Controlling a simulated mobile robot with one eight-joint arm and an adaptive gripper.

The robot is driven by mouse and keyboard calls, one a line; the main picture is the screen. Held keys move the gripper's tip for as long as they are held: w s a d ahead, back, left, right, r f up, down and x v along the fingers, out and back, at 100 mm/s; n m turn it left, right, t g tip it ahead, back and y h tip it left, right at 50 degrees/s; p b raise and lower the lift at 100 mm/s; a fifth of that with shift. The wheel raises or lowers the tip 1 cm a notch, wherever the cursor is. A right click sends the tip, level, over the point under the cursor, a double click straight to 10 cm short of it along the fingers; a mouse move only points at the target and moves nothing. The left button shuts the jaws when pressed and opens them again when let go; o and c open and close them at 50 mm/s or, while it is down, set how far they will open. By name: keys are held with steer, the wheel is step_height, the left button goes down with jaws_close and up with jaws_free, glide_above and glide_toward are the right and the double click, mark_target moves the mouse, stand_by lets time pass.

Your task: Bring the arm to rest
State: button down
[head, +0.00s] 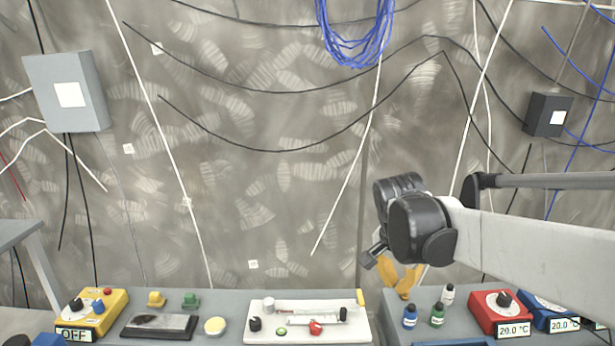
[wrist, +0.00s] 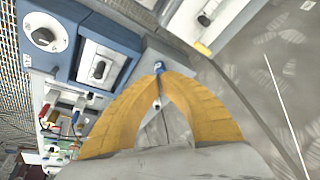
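My gripper (head: 403,294) has two yellow fingers and hangs from my raised arm, pointing down above the bench at the right of the head view. In the wrist view its fingers (wrist: 161,76) arch together and their tips meet. I see nothing held between them. A small blue bottle (head: 410,316) and a green bottle (head: 437,314) stand on the bench close below the gripper in the head view. A small blue thing (wrist: 158,66) shows right beyond the fingertips in the wrist view; I cannot tell whether they touch.
A white bottle (head: 448,294), a red device (head: 499,313) and a blue device (head: 548,315) stand at right. A white tray (head: 262,334) with small parts lies mid-bench; a yellow box (head: 102,315) marked OFF is at left. Cables hang on the wall; space above the left bench is free.

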steer(key=s+f+n+t+y+b, duration=0.1)
steer(key=s+f+n+t+b, duration=0.1)
steer(key=s, duration=0.8)
steer(key=s+f+n+t+y+b, duration=0.1)
steer(key=s+f+n+t, duration=0.1)
steer(key=s+f+n, duration=0.2)
steer(key=s+n, duration=0.3)
steer(key=s, duration=0.3)
steer(key=shift+a+f+b, duration=0.25)
steer(key=shift+a+b, duration=0.1)
